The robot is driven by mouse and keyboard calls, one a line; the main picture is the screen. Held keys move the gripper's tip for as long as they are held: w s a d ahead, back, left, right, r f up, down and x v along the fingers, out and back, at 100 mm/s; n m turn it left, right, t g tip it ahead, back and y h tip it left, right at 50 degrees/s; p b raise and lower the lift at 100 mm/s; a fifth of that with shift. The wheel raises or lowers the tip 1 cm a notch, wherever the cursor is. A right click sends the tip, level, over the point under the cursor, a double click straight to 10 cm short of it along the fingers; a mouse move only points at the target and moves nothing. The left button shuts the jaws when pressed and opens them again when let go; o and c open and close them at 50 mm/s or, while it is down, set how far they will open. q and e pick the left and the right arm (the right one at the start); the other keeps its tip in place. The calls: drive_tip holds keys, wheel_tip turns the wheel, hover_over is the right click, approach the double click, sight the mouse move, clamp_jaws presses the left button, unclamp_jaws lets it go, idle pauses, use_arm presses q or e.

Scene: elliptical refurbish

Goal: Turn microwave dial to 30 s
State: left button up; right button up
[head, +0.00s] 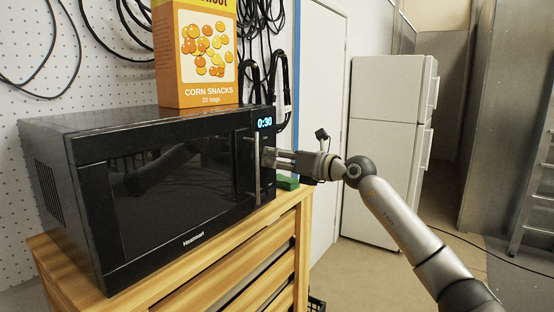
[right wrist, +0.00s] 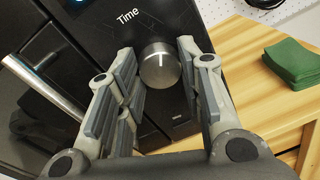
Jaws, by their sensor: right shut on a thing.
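The black microwave (head: 160,180) stands on a wooden cabinet, and its lit display (head: 264,123) reads 0:30. In the right wrist view, the round silver dial (right wrist: 160,68) sits under the word "Time", its white mark pointing roughly up in the picture. My right gripper (head: 270,157) reaches the control panel from the right. In the right wrist view, the fingers of this gripper (right wrist: 160,80) are on both sides of the dial, shut on it. In the head view the gripper hides the dial. My left gripper is not in view.
The microwave's upright door handle (head: 257,168) is just left of my right gripper. An orange corn snacks box (head: 200,75) stands on top. Green cloths or pads (right wrist: 293,62) lie on the wooden cabinet top (right wrist: 250,65). A white fridge (head: 385,150) stands behind.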

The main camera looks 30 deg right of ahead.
drive_tip(key=o, duration=1)
drive_tip(key=shift+o, duration=0.2)
drive_tip(key=shift+s, duration=0.1)
drive_tip(key=v, duration=1.1)
drive_tip(key=shift+s+d, duration=0.2)
drive_tip(key=shift+s, duration=0.15)
